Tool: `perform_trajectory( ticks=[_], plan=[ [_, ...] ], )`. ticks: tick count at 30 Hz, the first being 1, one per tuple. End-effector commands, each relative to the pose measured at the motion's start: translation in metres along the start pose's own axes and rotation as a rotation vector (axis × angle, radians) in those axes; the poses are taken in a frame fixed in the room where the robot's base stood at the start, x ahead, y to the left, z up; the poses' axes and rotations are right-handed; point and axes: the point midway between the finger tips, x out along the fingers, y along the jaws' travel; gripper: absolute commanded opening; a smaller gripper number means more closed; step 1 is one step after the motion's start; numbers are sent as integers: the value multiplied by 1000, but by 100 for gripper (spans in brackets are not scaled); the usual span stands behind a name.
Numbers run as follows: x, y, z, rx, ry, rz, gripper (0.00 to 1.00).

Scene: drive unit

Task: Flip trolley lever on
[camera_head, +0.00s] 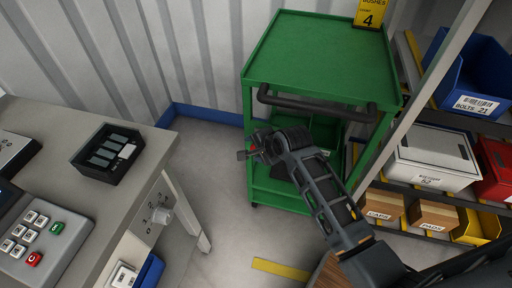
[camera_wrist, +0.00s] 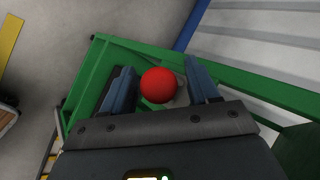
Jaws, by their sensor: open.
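The green trolley (camera_head: 315,58) stands against the corrugated wall, with a dark push handle (camera_head: 315,104) along its near side. In the wrist view, a red ball knob (camera_wrist: 158,85) shows between the two fingers of my gripper (camera_wrist: 160,76), with a greyish part partly visible behind it. I take the knob to be the lever's end; its shaft is mostly hidden. My gripper (camera_head: 246,155) is open at the trolley's left side, below the top tray. I cannot tell whether the fingers touch the knob. The trolley frame (camera_wrist: 105,62) lies behind the fingers.
A grey workbench (camera_head: 70,140) with a black box (camera_head: 108,153) and a keypad unit (camera_head: 40,235) stands at left. A shelf rack with a blue bin (camera_head: 468,75) and a white bin (camera_head: 432,155) stands right. Floor between bench and trolley is clear.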

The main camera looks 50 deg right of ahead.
Motion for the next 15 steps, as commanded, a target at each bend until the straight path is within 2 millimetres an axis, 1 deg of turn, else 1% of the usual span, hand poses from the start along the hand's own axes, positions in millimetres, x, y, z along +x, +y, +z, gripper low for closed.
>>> perform_trajectory(
  ticks=[2, 3, 15],
  plan=[
    [0, 0, 0, 0, 0, 0, 60],
    [0, 0, 0, 0, 0, 0, 58],
    [0, 0, 0, 0, 0, 0, 20]
  ],
)
